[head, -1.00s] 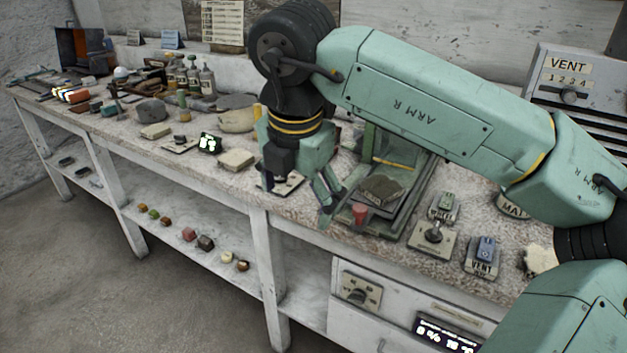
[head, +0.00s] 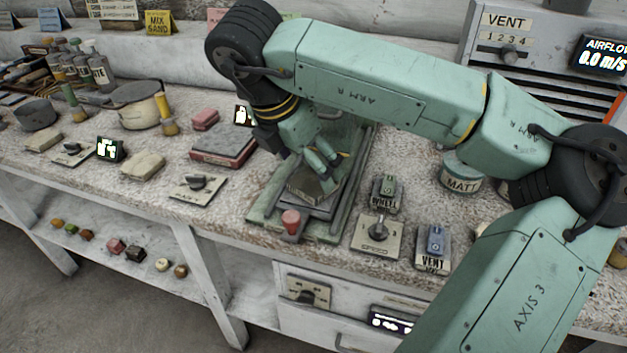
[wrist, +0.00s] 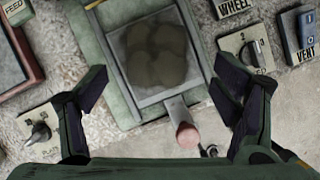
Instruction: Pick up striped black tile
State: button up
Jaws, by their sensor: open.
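My gripper (head: 322,168) is over the green press-like stand in the head view, its fingers apart and nothing between them. In the wrist view the two fingers (wrist: 162,85) frame the stand from either side. A dark, lumpy grey-brown piece (head: 312,186) lies on the stand's grey plate (wrist: 150,96); it also shows in the wrist view (wrist: 155,52), ahead of the fingertips. In the head view the fingers partly cover it. I cannot make out a clearly striped black tile, nor tell whether this piece is it.
A red knob (head: 291,221) sticks out at the stand's front. Switch plates (head: 378,236) and a vent switch (head: 433,246) stand to its right, with a MATT jar (head: 461,175) behind. A dark-topped red box (head: 223,145) is left.

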aim_at(314, 180)
jog(key=p+x, duration=0.1)
jog(key=x, duration=0.4)
jog(key=shift+w+a+p, duration=0.2)
jog(key=shift+p, duration=0.15)
jog(key=shift+c, duration=0.4)
jog(key=shift+r, duration=0.1)
jog(key=c, duration=1.5)
jog(key=shift+c, duration=0.2)
